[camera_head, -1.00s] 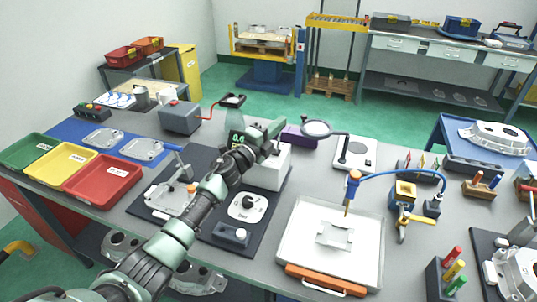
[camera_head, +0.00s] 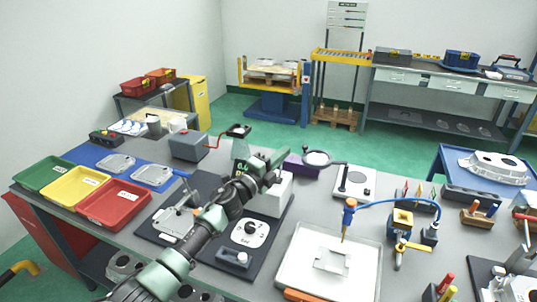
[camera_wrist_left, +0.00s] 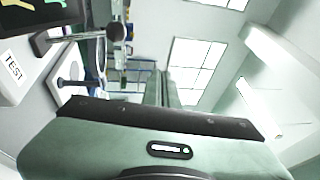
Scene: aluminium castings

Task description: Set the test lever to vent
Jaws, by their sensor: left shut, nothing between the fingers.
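My left gripper (camera_head: 276,162) is shut and empty, above and partly in front of a white tester box (camera_head: 271,201) with a green-lit display (camera_head: 241,168). In the left wrist view its closed fingers (camera_wrist_left: 168,88) point away from the camera. A white panel marked TEST (camera_wrist_left: 12,68) is at the left edge there, with a silver rod ending in a dark round knob (camera_wrist_left: 116,32), apart from the fingers. I cannot tell for certain whether this is the test lever, and no vent marking is readable. My right gripper is not in view.
Green (camera_head: 42,173), yellow (camera_head: 74,187) and red (camera_head: 115,204) trays stand left. A white tray (camera_head: 300,284) and magnifier (camera_head: 317,158) are to the right.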

